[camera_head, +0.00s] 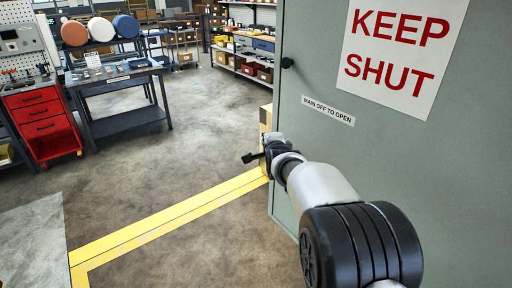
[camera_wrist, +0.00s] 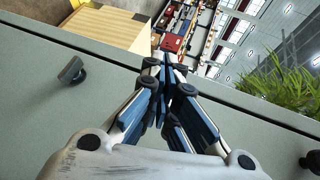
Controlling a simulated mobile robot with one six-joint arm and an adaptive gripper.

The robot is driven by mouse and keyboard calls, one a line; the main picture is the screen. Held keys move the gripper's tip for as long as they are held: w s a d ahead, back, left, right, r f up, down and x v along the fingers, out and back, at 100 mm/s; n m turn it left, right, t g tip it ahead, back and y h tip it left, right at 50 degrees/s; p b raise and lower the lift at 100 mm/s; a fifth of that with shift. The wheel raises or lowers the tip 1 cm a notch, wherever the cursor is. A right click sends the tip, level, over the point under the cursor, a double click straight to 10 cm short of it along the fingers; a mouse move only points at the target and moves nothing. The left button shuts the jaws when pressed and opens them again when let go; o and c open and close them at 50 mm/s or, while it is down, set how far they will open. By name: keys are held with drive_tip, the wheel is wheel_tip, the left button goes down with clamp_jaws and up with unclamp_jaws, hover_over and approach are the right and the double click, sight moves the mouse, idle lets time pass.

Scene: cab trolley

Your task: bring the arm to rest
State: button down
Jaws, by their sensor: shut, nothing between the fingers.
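In the head view my arm reaches forward from the lower right, along a grey-green cabinet door (camera_head: 440,160). My gripper (camera_head: 250,157) is at the arm's far end, near the door's left edge. In the wrist view my gripper (camera_wrist: 166,62) is shut, its fingertips together and nothing between them. The fingers lie over the grey-green cabinet surface (camera_wrist: 60,95) in that view. A dark knob (camera_wrist: 72,70) sits on that surface at the left. I cannot tell whether the gripper touches the cabinet.
The door carries a "KEEP SHUT" sign (camera_head: 400,48) and a "MAIN OFF TO OPEN" label (camera_head: 328,110). A red drawer cabinet (camera_head: 40,120) and dark workbench (camera_head: 115,75) stand at the left. Yellow floor lines (camera_head: 170,218) cross open floor. A green plant (camera_wrist: 285,85) shows in the wrist view.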

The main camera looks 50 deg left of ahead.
drive_tip(key=s+a+r+p, duration=0.1)
drive_tip(key=s+r+p, duration=0.1)
drive_tip(key=s, duration=0.6)
drive_tip(key=shift+a+r, duration=0.2)
drive_tip(key=shift+s, duration=0.1)
drive_tip(key=w+d+r+n+h, duration=0.1)
drive_tip(key=w+d+r, duration=0.2)
drive_tip(key=d, duration=0.5)
drive_tip(key=w+d+r+n+h, duration=0.1)
drive_tip(key=w+d+r, duration=0.25)
drive_tip(key=d, duration=0.45)
drive_tip(key=s+d+r+n+h, duration=0.1)
drive_tip(key=d+r+n+h, duration=0.15)
drive_tip(key=d, duration=1.65)
drive_tip(key=s+d+n+g+h, duration=0.15)
drive_tip(key=s+d, duration=0.25)
drive_tip(key=d, duration=0.5)
drive_tip(key=s+d+h, duration=0.2)
drive_tip(key=s+d, duration=0.3)
drive_tip(key=d, duration=0.3)
drive_tip(key=s+d+f+g+h, duration=0.1)
drive_tip(key=s+d+f, duration=0.2)
drive_tip(key=s+d, duration=0.5)
drive_tip(key=s+d+f+n+g+h, duration=0.1)
drive_tip(key=s+d+f+g+h, duration=0.1)
drive_tip(key=s+d+f, duration=0.2)
drive_tip(key=s+d, duration=0.3)
drive_tip(key=s, duration=0.2)
drive_tip(key=shift+s+d+n, duration=0.3)
drive_tip(key=shift+s+d, duration=0.05)
